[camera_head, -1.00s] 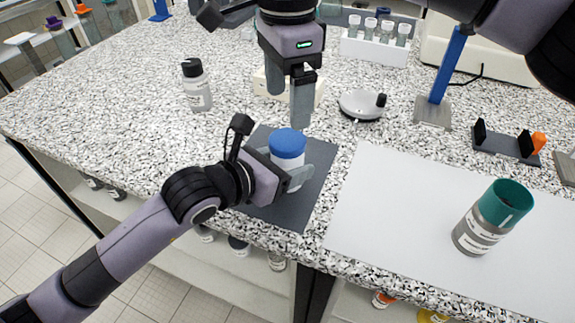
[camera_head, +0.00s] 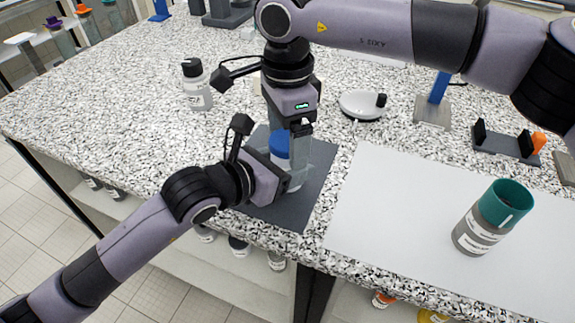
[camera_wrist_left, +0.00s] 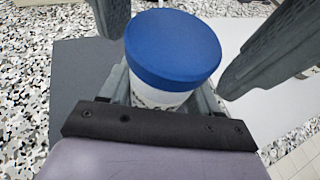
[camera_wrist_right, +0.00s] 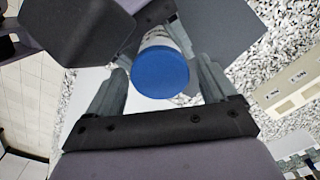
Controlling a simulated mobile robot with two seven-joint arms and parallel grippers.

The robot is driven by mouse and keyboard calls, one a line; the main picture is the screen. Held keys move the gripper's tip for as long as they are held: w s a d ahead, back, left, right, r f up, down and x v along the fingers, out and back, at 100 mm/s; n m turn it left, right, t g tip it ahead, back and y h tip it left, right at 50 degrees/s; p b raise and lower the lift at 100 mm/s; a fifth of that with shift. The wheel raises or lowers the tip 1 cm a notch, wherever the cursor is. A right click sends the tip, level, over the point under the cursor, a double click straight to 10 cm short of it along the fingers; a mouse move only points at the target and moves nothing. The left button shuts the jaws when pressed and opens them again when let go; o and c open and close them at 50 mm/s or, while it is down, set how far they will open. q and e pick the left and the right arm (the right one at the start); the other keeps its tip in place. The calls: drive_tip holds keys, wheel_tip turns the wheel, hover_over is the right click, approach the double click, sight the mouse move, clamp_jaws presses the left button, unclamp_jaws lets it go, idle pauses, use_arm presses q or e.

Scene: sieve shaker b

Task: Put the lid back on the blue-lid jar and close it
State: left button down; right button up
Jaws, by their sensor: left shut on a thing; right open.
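The white jar with its blue lid (camera_head: 279,143) stands upright on the dark grey mat (camera_head: 318,170), the lid sitting on its top. My left gripper (camera_head: 287,180) is shut on the jar body from the left side. In the left wrist view the blue lid (camera_wrist_left: 173,47) shows above the white jar body (camera_wrist_left: 160,96). My right gripper (camera_head: 297,150) comes down from above, open, its fingers around the lid's sides and partly hiding it. In the right wrist view the lid (camera_wrist_right: 160,72) lies between the spread fingers, with gaps on both sides.
A black-capped bottle (camera_head: 196,88) stands at the back left. A round white device (camera_head: 362,105) is behind the mat. A white sheet (camera_head: 400,200) with a green-topped grey container (camera_head: 487,221) lies to the right. A black holder (camera_head: 505,145) stands at the far right.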

drive_tip(key=c, duration=1.1)
drive_tip(key=shift+m, duration=1.6)
drive_tip(key=o, duration=1.2)
drive_tip(key=shift+r, duration=2.3)
